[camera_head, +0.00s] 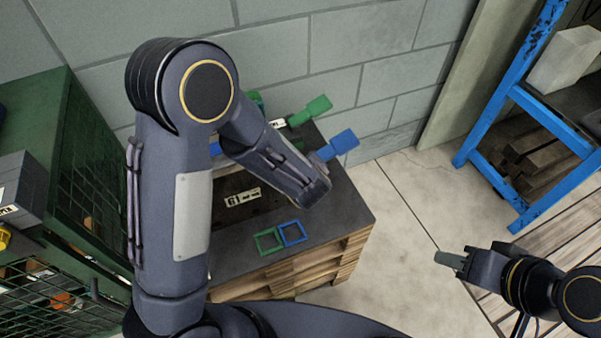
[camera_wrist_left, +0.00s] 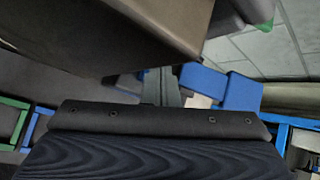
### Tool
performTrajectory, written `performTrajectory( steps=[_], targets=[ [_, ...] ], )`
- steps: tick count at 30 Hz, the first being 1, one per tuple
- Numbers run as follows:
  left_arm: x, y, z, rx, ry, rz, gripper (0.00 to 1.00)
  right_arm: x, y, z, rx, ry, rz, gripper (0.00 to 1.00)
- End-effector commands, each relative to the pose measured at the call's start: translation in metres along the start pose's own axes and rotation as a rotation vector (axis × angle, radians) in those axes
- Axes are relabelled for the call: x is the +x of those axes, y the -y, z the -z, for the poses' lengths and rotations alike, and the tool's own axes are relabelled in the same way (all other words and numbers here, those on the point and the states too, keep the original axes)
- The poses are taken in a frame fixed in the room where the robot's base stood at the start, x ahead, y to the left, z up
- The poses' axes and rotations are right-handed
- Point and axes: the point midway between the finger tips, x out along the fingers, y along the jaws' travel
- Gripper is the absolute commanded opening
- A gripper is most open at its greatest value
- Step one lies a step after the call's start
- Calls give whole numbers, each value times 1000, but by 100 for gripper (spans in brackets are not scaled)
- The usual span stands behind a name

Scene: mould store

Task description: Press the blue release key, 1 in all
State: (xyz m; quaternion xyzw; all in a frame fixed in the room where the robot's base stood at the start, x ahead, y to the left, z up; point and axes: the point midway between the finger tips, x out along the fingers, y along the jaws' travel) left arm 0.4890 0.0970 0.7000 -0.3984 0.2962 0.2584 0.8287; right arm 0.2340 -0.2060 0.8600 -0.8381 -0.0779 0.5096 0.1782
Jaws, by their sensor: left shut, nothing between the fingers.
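A blue paddle-shaped handle (camera_head: 343,141) stands out at the right rear of the dark-topped unit, and its blue block also shows in the left wrist view (camera_wrist_left: 243,93). Other blue parts lie partly behind my arm. Which blue part is the release key, I cannot tell. A blue square frame (camera_head: 292,233) lies on the dark top. My left gripper is hidden behind its own forearm in the head view; in the left wrist view its fingers (camera_wrist_left: 161,86) are shut and empty, close to blue parts. Contact cannot be made out. My right gripper (camera_head: 449,260) hangs over the floor, away from the unit.
A green frame (camera_head: 267,241) lies beside the blue one, and a green paddle (camera_head: 311,110) stands behind. A green mesh cage (camera_head: 90,170) stands at the left. A blue rack (camera_head: 545,115) stands at the right. Bare floor (camera_head: 395,215) lies between the unit and rack.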

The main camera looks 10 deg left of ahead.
Motion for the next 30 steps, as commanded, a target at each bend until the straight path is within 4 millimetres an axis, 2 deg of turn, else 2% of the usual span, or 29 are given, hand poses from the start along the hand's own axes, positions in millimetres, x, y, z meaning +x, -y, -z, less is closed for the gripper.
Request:
performTrajectory(
  steps=[18, 30],
  targets=[
    [4, -3, 3, 0, -1, 0, 0, 7, -3, -3, 0, 0, 0, 36],
    [1, -1, 1, 0, -1, 0, 0, 4, -2, -2, 0, 0, 0, 36]
  ],
)
